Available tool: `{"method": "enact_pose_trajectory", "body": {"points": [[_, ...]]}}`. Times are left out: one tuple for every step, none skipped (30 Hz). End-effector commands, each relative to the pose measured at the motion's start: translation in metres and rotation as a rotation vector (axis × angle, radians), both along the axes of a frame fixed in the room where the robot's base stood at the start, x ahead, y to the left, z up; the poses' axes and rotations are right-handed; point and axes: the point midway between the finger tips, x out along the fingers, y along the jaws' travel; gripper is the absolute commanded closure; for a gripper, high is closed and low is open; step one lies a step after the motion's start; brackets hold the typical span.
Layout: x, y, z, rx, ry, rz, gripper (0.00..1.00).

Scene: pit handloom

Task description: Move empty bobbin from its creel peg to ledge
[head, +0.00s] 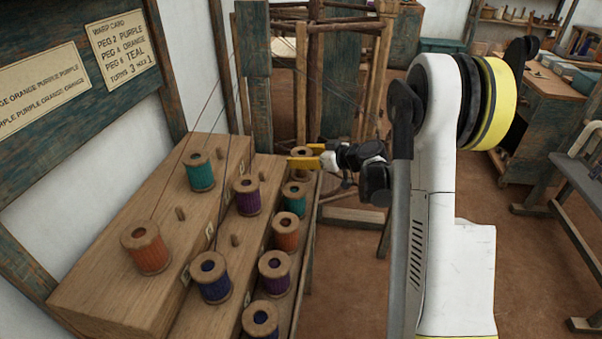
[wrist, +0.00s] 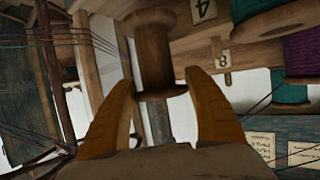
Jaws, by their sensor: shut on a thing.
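The empty bobbin (wrist: 153,55), bare brown wood with flanged ends, sits between the two orange-brown fingers of my gripper (wrist: 160,84) in the wrist view. My gripper is shut on it near its lower flange. In the head view my gripper (head: 302,157) is at the far end of the creel's lowest step, with the empty bobbin (head: 301,151) upright between the yellow fingers. The ledge (head: 286,318) appears to be that lowest step, at the right edge of the creel. I cannot tell whether the bobbin touches it.
The stepped creel (head: 95,285) carries a teal bobbin (head: 199,171), an orange bobbin (head: 146,248), a purple bobbin (head: 247,196) and several more. A teal bobbin (head: 293,198) stands close to my gripper. Two bare pegs show. Threads run upward. Loom posts (head: 301,85) stand behind.

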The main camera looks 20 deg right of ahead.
Motion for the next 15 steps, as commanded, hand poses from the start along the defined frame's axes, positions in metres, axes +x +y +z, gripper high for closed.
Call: {"method": "enact_pose_trajectory", "body": {"points": [[0.002, 0.001, -0.002, 0.0, 0.0, 0.0, 0.68], [0.002, 0.001, -0.004, 0.0, 0.0, 0.0, 0.68], [0.002, 0.001, -0.007, 0.001, 0.0, 0.0, 0.68], [0.002, 0.001, -0.011, 0.001, 0.0, 0.0, 0.68], [0.002, 0.001, -0.015, 0.001, 0.0, 0.0, 0.68], [0.002, 0.001, -0.022, 0.001, 0.0, 0.0, 0.68], [0.002, 0.001, -0.028, 0.001, 0.0, 0.0, 0.68], [0.002, 0.001, -0.033, 0.001, 0.0, 0.0, 0.68], [0.002, 0.001, -0.039, 0.001, 0.0, 0.0, 0.68], [0.002, 0.001, -0.042, 0.0, 0.0, -0.001, 0.68], [0.002, 0.001, -0.043, 0.0, 0.0, -0.001, 0.68], [0.002, 0.001, -0.043, 0.001, 0.0, 0.0, 0.68], [0.002, 0.001, -0.042, 0.001, 0.0, 0.0, 0.68], [0.002, 0.001, -0.041, 0.001, 0.0, 0.0, 0.68], [0.002, 0.001, -0.041, 0.001, 0.0, 0.0, 0.68]]}}
